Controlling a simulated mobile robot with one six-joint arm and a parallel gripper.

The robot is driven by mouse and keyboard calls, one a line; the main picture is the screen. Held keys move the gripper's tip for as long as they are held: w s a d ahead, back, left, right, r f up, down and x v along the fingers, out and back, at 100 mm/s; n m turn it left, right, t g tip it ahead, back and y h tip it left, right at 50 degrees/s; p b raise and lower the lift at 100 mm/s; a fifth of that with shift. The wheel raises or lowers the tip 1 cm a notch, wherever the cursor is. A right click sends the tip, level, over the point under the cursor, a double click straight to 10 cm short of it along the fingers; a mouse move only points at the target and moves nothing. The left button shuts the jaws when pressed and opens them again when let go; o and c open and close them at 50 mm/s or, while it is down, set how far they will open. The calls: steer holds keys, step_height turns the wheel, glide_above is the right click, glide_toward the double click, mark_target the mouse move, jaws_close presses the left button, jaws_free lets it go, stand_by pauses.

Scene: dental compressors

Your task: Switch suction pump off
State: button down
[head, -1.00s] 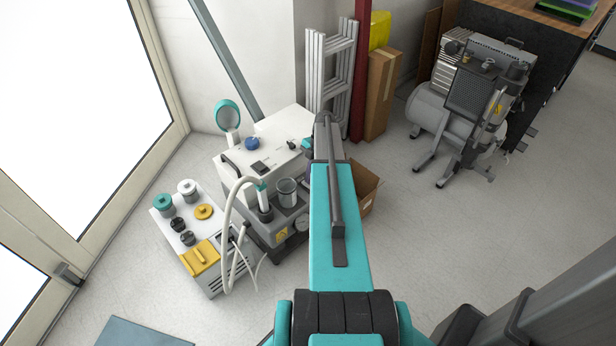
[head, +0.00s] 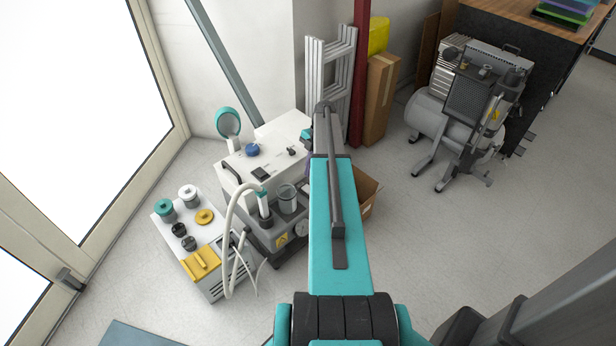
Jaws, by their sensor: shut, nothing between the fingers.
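The suction pump is probably the white and grey unit (head: 235,163) on the floor left of my arm. Its white top bears a blue knob (head: 252,150), a black rectangular part (head: 261,174) and a small black knob or switch (head: 291,150). I cannot tell which one is the power switch or how it is set. A clear jar (head: 287,199) and a white hose (head: 233,215) are on its front. My arm reaches over the pump's right side and hides part of it. My gripper is hidden behind the arm; only a small teal part shows beside it.
A white cabinet (head: 188,238) with jars and a yellow handle stands front left. A cardboard box (head: 366,197) sits right of my arm, a ladder (head: 340,70) behind. A compressor (head: 440,115) stands back right.

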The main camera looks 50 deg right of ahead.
steer(key=w+v, duration=0.1)
steer(key=v, duration=0.6)
steer(key=shift+w, duration=0.2)
steer(key=shift+s+d, duration=0.1)
